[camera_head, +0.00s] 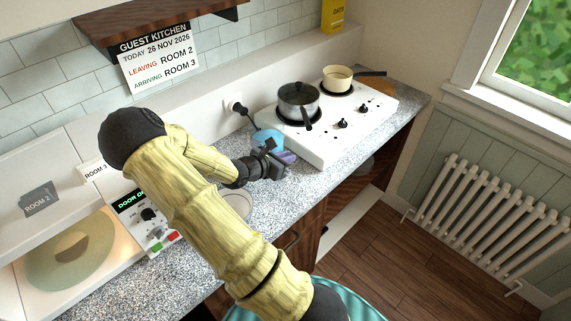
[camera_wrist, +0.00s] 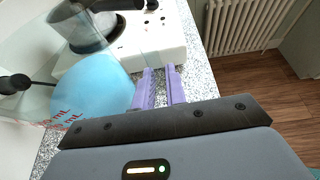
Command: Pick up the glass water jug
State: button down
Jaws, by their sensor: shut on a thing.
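The glass water jug (camera_head: 268,139) stands out as a blue patch on the worktop, left of the hob, mostly hidden behind my gripper (camera_head: 286,158). In the wrist view the jug (camera_wrist: 95,92) fills the left side, clear glass with blue water and red mL marks. My gripper's purple fingers (camera_wrist: 161,86) are close together at the jug's right side and shut on it. The exact part between the fingers is hard to see. I cannot tell whether the jug's base touches the worktop.
A white hob (camera_head: 335,122) with a lidded dark pot (camera_head: 298,101) and a cream pan (camera_head: 338,78) is close by on the right. A wall plug (camera_head: 238,107) with a black cable is behind the jug. A microwave (camera_head: 72,262) and a white bowl (camera_head: 236,206) are left.

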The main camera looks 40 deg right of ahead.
jog(key=shift+r, duration=2.05)
jog(key=c, duration=2)
grip_release()
jog(key=shift+d, duration=0.1)
grip_shut()
